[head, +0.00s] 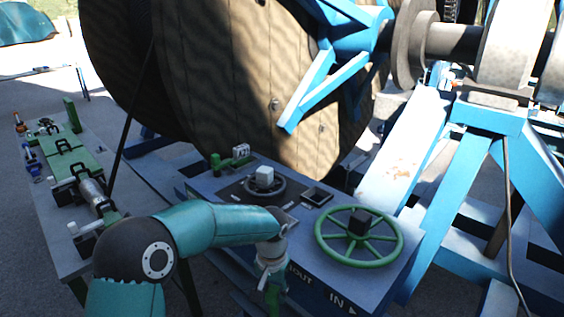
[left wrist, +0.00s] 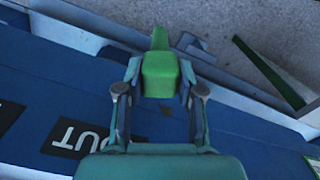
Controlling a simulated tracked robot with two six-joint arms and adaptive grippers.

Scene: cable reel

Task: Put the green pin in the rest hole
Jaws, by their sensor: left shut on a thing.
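The green pin (left wrist: 160,75) is between the fingers of my left gripper (left wrist: 160,92) in the left wrist view. The gripper is shut on its thick green block, and a narrower green end points away from the hand. In the head view my left gripper (head: 270,275) hangs in front of the console's near side, and a bit of the green pin (head: 273,299) shows below it. The pin is apart from the console top. I cannot make out the rest hole for certain. My right gripper is not in view.
The console (head: 388,248) carries a green handwheel (head: 322,240), a smaller grey wheel (head: 279,190) and a small dark square frame (head: 317,196). A green fitting (head: 216,161) stands at its back left. A large wooden reel (head: 225,75) rises behind. A workbench (head: 60,245) stands left.

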